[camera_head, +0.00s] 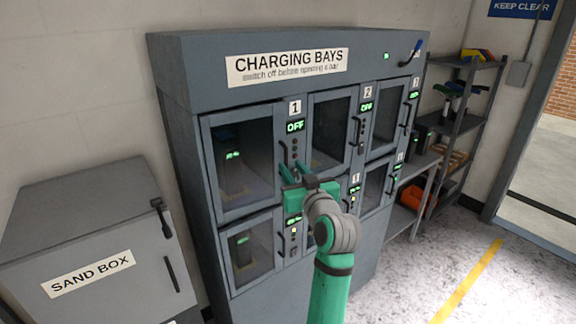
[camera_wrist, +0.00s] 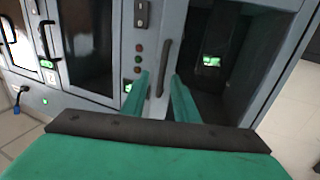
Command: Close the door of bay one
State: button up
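The door of bay one (camera_head: 240,165) is the upper left door of the grey charging cabinet, with a dark window and a "1" label above a green "OFF" display (camera_head: 295,126). It looks shut or nearly shut; I cannot tell whether a small gap remains. Its black bar handle (camera_head: 284,154) is on its right side. My green gripper (camera_head: 292,170) is in front of the handle's lower end. In the wrist view the two fingers (camera_wrist: 159,78) are apart, with the handle (camera_wrist: 164,68) seen between and beyond their tips. I cannot tell if they touch it.
A grey sand box (camera_head: 95,250) stands left of the cabinet. Other bay doors (camera_head: 330,130) sit beside and below and look shut. A shelf rack (camera_head: 455,130) stands at the right. The floor (camera_head: 420,270) at the front right is clear.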

jog(key=shift+x, duration=1.35)
jog(key=shift+s+a, duration=0.1)
jog(key=shift+a, duration=0.05)
jog(key=shift+c, duration=0.3)
